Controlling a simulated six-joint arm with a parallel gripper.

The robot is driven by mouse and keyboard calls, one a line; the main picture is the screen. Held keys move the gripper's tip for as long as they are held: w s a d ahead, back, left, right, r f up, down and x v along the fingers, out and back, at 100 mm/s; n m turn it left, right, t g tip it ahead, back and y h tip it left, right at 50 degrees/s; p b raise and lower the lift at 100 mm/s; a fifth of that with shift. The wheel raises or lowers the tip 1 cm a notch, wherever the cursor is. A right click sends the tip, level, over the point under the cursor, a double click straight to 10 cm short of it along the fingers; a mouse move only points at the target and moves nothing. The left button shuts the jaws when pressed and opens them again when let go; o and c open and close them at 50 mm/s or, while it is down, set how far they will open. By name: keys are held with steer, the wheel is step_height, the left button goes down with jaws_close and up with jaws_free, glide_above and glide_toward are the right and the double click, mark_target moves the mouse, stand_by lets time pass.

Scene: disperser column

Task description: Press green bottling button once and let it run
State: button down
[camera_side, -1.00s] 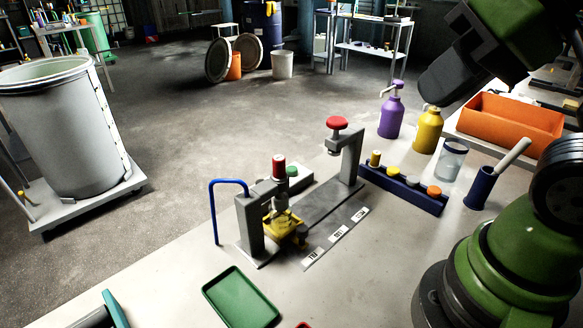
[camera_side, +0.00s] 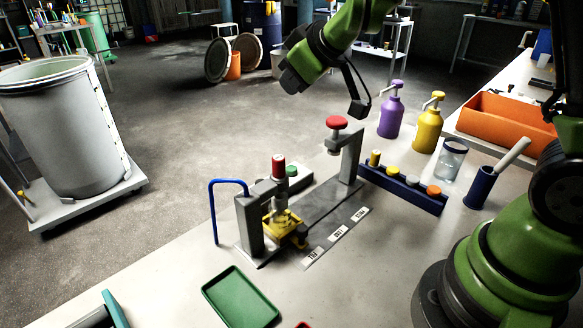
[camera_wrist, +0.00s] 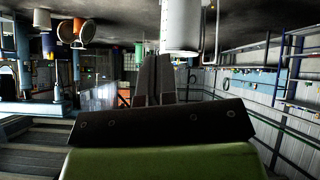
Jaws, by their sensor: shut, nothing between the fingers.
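The green button (camera_side: 292,170) is a round cap on a small grey box (camera_side: 303,184), behind the left post of the bottling stand in the side view. A red-topped cylinder (camera_side: 279,166) stands just in front of it, above a yellow cradle (camera_side: 284,223). My gripper (camera_side: 290,80) is high above and beyond the stand, well clear of the button. In the wrist view my gripper (camera_wrist: 155,75) has its dark fingers together with nothing between them. The button is not seen in the wrist view.
A red knob (camera_side: 337,123) tops the stand's right post. A blue hooped tube (camera_side: 215,205) rises at the left. A blue rack (camera_side: 405,188) with coloured caps, purple (camera_side: 391,115) and yellow (camera_side: 427,130) pump bottles stand right. A green tray (camera_side: 240,298) lies in front.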

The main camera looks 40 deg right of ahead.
mark_target(290, 169)
steer(key=w+d+f+n+h, duration=0.1)
steer(key=w+d+f, duration=0.1)
steer(key=f, duration=0.3)
steer(key=w+d+f+n+h, duration=0.1)
steer(key=w+d+f+h, duration=0.1)
steer(key=w+f, duration=0.1)
steer(key=shift+f+n+g, duration=0.3)
steer(key=shift+f, duration=0.6)
steer(key=shift+a, duration=0.1)
steer(key=shift+f, duration=4.4)
steer(key=shift+f, duration=0.15)
steer(key=shift+f, duration=0.25)
steer(key=shift+f, duration=0.5)
steer(key=shift+s+r, duration=0.1)
steer(key=shift+r, duration=0.8)
